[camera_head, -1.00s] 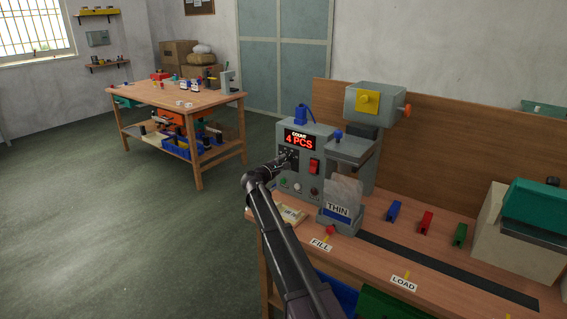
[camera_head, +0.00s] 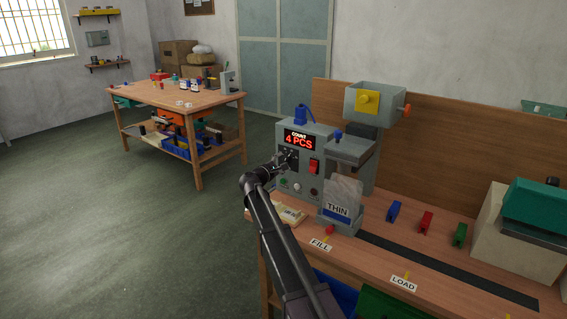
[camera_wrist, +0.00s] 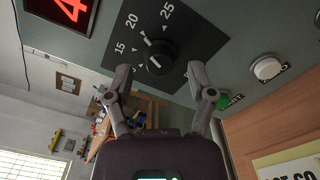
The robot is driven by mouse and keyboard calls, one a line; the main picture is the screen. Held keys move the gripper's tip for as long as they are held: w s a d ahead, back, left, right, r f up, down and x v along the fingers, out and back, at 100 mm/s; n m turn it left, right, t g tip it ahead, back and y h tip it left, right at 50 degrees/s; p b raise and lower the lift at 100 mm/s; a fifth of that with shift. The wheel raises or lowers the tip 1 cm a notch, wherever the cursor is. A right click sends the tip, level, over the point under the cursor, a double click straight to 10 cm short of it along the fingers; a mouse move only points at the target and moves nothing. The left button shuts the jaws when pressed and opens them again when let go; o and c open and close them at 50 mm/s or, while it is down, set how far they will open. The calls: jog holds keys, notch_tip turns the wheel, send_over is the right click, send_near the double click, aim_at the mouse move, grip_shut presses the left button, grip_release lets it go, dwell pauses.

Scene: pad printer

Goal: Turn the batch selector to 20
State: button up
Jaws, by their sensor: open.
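The batch selector is a black round knob (camera_wrist: 161,56) on a dark plate marked 15, 20 and 25 in the wrist view. A white line shows on its lower left side; which number it points at I cannot tell for certain. My gripper (camera_wrist: 159,72) is open, with one finger to each side of the knob and slightly below it in the picture. I cannot tell whether the fingers touch it. In the head view my gripper (camera_head: 283,162) is at the grey printer's control panel and hides the knob. The red display (camera_head: 299,140) reads COUNT 4 PCS.
A red switch (camera_head: 314,166) is just right of my gripper. A green button (camera_wrist: 224,101) and a white button (camera_wrist: 267,68) are near the right finger. Clamps lie farther right on the bench.

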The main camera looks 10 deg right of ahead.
jog(key=v, duration=1.1)
jog(key=s+d+f+m+g+y, duration=0.2)
jog(key=s+d+f+m+g, duration=0.3)
jog(key=s, duration=0.4)
jog(key=s+d+f+m+g+y, duration=0.3)
jog(key=s+d+f+m+g, duration=0.15)
jog(key=s+d+f, duration=0.45)
jog(key=s+a+f+m+g+y, duration=0.1)
jog(key=s+a+f+m+y, duration=0.15)
jog(key=s, duration=0.45)
jog(key=s+a+f+m+g+y, duration=0.1)
jog(key=s+m+y, duration=0.15)
jog(key=s, duration=0.35)
jog(key=s+a+f+m+g+y, duration=0.1)
jog(key=s+a+y, duration=0.15)
jog(key=s, duration=0.45)
notch_tip(320, 180, up, 20)
jog(key=p, duration=2)
jog(key=shift+w+d+r, duration=0.25)
jog(key=shift+w, duration=0.1)
